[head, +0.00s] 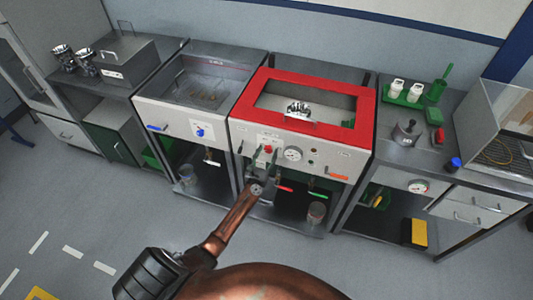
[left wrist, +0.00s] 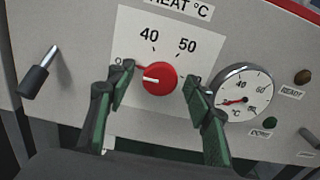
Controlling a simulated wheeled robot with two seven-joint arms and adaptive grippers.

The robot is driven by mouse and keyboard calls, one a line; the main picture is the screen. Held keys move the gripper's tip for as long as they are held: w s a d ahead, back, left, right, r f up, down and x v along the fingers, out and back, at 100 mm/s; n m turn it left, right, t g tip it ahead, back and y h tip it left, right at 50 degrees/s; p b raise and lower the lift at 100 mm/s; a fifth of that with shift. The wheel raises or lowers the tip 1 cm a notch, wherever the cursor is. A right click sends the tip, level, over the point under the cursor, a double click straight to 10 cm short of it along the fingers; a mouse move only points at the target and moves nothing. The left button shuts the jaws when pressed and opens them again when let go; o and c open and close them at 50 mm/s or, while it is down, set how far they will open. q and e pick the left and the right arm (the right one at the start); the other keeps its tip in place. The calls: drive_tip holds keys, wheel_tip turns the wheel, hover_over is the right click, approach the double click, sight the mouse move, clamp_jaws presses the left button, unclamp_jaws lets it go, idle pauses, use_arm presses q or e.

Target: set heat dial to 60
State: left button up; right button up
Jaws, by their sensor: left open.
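The red heat dial (left wrist: 160,79) sits on a white plate marked HEAT °C. Its white pointer line points left, toward a mark partly covered by a finger; 40 and 50 show above it. Any mark at the dial's right is hidden by the other finger. My left gripper (left wrist: 158,86) is open, with one green-tipped finger on each side of the dial and visible gaps to it. In the head view, the left gripper (head: 261,166) is at the front panel, just below the red dial (head: 267,149). My right gripper is not in view.
A round temperature gauge (left wrist: 243,95) sits right of the dial, its needle low on the left. A black-handled lever (left wrist: 34,80) sticks out at the left. The red-framed bath (head: 363,105) is above the panel. Red (head: 284,188) and green (head: 318,197) handles stick out below.

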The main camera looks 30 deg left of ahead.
use_arm(q)
drive_tip(key=c, duration=1.1)
drive_tip(key=shift+a, duration=0.15)
drive_tip(key=shift+c, duration=0.3)
